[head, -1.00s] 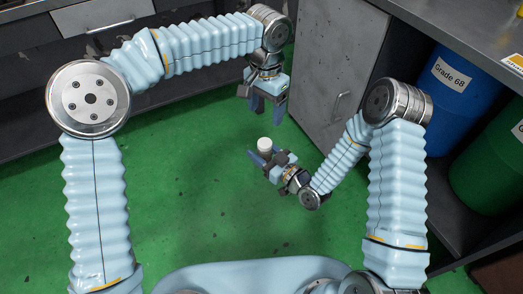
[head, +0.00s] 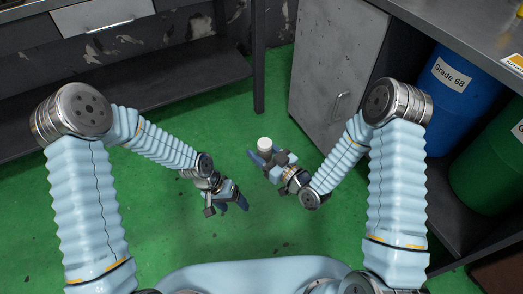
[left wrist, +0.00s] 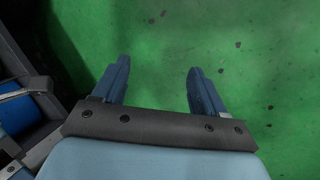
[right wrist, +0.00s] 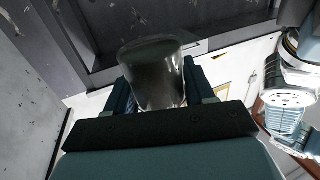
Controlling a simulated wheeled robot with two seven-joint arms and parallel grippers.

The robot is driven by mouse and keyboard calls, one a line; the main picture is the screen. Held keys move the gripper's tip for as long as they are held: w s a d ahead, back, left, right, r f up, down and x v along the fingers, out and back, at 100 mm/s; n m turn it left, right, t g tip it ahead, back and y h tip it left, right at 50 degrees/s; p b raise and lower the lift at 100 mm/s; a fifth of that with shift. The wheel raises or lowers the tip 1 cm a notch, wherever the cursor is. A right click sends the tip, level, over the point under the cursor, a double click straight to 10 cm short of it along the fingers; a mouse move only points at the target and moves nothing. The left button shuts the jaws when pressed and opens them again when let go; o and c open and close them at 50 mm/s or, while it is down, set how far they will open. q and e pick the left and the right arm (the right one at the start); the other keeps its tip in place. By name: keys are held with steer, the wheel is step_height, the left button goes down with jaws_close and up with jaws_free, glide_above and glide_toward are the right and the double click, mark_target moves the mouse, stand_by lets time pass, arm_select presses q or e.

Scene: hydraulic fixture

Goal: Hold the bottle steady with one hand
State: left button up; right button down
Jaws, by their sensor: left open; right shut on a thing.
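The bottle shows its white cap (head: 264,144) in the head view, between the fingers of my right gripper (head: 263,157). In the right wrist view the clear, dark-looking bottle (right wrist: 155,75) sits between both fingers, which are shut on it. My left gripper (head: 234,204) is open and empty, to the left of and below the bottle in the head view. The left wrist view shows its two fingers (left wrist: 159,72) spread apart over green floor, with nothing between them. Most of the bottle's body is hidden in the head view.
A grey cabinet (head: 335,75) stands behind the right gripper. A blue drum (head: 455,100) labelled Grade 68 and a green drum (head: 492,170) stand under the right bench (head: 460,25). A dark bench frame (head: 160,95) runs along the back left. Green floor (head: 170,215) lies open around the left gripper.

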arm_select(q)
steer(key=s+a+f+n+t, duration=0.2)
steer(key=s+a+f+n, duration=0.2)
steer(key=s, duration=0.5)
steer(key=shift+s+a+f, duration=0.3)
steer(key=shift+a+f, duration=0.25)
steer(key=shift+a, duration=0.05)
arm_select(e)
steer(key=w+d+r+m+t+h, duration=0.2)
steer(key=d+m+t+h, duration=0.2)
steer(key=d+m+h, duration=0.4)
steer(key=d+h, duration=0.3)
steer(key=d, duration=0.4)
steer(key=shift+d+h, duration=0.3)
steer(key=shift+d, duration=0.1)
